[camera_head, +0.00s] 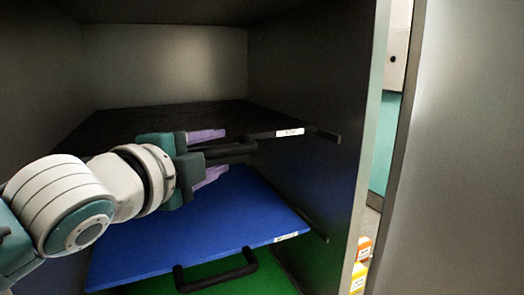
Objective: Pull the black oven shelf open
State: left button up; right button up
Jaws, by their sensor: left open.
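The black oven shelf (200,114) is the top shelf inside the dark cabinet, with a small white label on its front edge at right. Its black handle (240,149) sticks out at the front. My left gripper (224,153) comes in from the left and is open. Its two purple fingers show above and below the handle, with the handle's left part between or behind them. Whether they touch the handle cannot be told. My gripper hides the left part of the shelf's front edge. My right gripper is not in view.
A blue shelf (190,232) with a black handle (217,279) lies below the black one, and a green shelf (272,284) is at the bottom. The cabinet's right wall (335,90) stands close at right. Small orange and yellow boxes (360,262) show beyond it.

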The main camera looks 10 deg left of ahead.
pick_arm(q)
jog(key=shift+x, duration=1.6)
jog(key=shift+c, duration=0.4)
grip_shut()
